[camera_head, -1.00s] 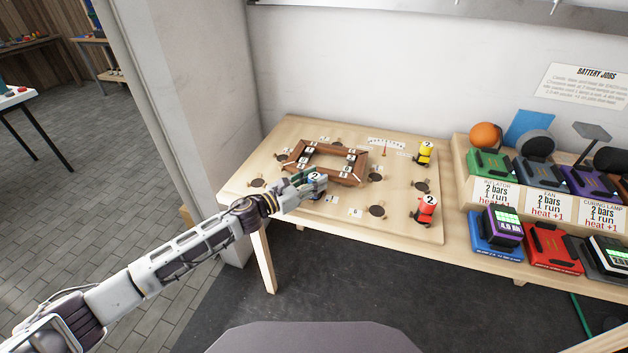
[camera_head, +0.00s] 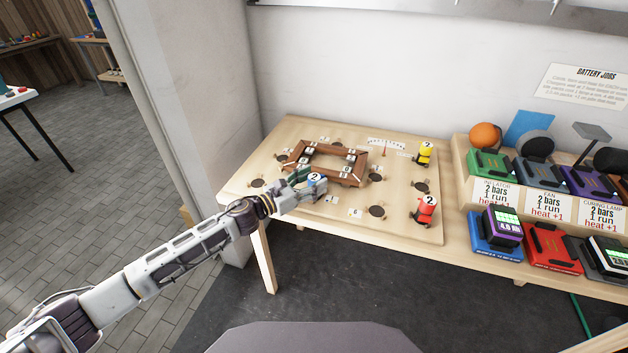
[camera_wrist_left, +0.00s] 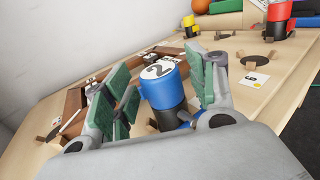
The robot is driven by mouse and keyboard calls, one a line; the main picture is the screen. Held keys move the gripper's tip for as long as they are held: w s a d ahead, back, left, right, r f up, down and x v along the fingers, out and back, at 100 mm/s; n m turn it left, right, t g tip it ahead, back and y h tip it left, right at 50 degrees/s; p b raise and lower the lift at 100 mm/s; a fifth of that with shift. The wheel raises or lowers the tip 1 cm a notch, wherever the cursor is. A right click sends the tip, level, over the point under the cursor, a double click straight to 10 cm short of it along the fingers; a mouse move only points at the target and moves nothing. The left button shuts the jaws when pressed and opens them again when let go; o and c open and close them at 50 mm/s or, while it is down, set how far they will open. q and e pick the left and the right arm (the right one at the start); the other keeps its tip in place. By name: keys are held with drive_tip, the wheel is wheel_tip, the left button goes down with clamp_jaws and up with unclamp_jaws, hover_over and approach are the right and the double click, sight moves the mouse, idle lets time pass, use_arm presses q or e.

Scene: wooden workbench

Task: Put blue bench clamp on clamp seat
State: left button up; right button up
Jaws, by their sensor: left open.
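The blue bench clamp (camera_wrist_left: 160,88), with a white top marked 2 and a black lower part, stands upright at the front left of the board beside the wooden frame (camera_head: 322,162). In the head view the blue clamp (camera_head: 316,179) is partly hidden by my left gripper (camera_head: 302,180). In the left wrist view my left gripper (camera_wrist_left: 165,95) is open, its green-padded fingers on either side of the clamp, with a gap visible at the left. The clamp's base is partly hidden. Dark round seats with small tabs, such as one seat (camera_head: 377,211), lie around the frame. My right gripper is not in view.
A red clamp (camera_head: 426,208) and a yellow clamp (camera_head: 424,153) stand at the board's right side. A scale with a red pointer (camera_head: 386,148) lies behind the frame. Battery docks and packs (camera_head: 497,229) fill the bench further right.

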sight(309, 183)
use_arm(q)
drive_tip(key=v, duration=0.4)
drive_tip(key=shift+s+a, duration=0.2)
drive_tip(key=shift+s, duration=0.05)
drive_tip(key=shift+b+v, duration=0.35)
drive_tip(key=shift+v, duration=2.9)
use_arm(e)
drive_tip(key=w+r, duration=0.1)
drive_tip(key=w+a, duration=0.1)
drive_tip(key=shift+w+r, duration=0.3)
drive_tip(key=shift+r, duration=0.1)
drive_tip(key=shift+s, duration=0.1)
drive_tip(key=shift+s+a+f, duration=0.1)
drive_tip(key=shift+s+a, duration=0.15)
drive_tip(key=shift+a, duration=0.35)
